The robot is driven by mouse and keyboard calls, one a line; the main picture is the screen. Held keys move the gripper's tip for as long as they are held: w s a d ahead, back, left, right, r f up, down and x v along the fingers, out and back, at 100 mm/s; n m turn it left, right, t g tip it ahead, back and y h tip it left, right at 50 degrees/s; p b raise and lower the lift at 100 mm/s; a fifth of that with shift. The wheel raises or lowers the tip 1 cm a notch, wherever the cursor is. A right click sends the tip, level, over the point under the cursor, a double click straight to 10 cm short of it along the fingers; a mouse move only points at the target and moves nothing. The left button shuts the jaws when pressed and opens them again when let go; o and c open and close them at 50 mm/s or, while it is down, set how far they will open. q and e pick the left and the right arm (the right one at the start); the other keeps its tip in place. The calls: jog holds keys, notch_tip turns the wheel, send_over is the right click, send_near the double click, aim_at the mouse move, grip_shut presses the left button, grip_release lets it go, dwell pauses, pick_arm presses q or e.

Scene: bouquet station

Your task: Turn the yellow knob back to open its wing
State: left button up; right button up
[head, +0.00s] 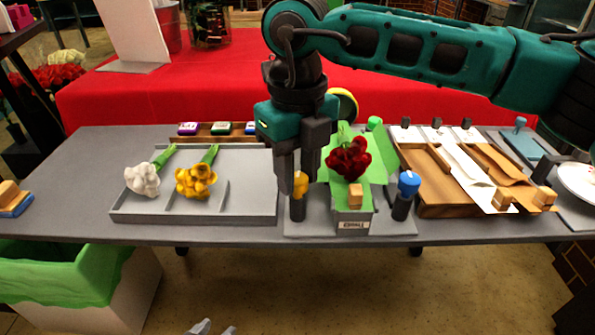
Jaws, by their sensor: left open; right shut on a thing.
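The yellow knob (300,184) sits on top of a dark post (297,208) at the left of the grey wrapping station (318,222). My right gripper (298,178) points down over it and is shut on the yellow knob, hiding part of it. A green wrapping sheet (374,168) lies behind and beside dark red flowers (349,158), which stand above a small grey box with a label (352,225). The blue knob (409,181) tops a dark post on the right. My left gripper (212,328) shows only its tips at the bottom edge, open and empty.
A grey tray (245,205) on the left holds white flowers (143,179) and yellow flowers (196,181). A wooden rack (430,190) with paper sheets stands on the right.

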aim_at(298, 177)
jog(key=shift+n, duration=0.8)
jog(key=o, duration=1)
jog(key=shift+o, duration=0.2)
jog(key=shift+r, duration=0.1)
notch_tip(298, 177, up, 13)
jog(key=p, duration=0.1)
jog(key=shift+p, duration=0.4)
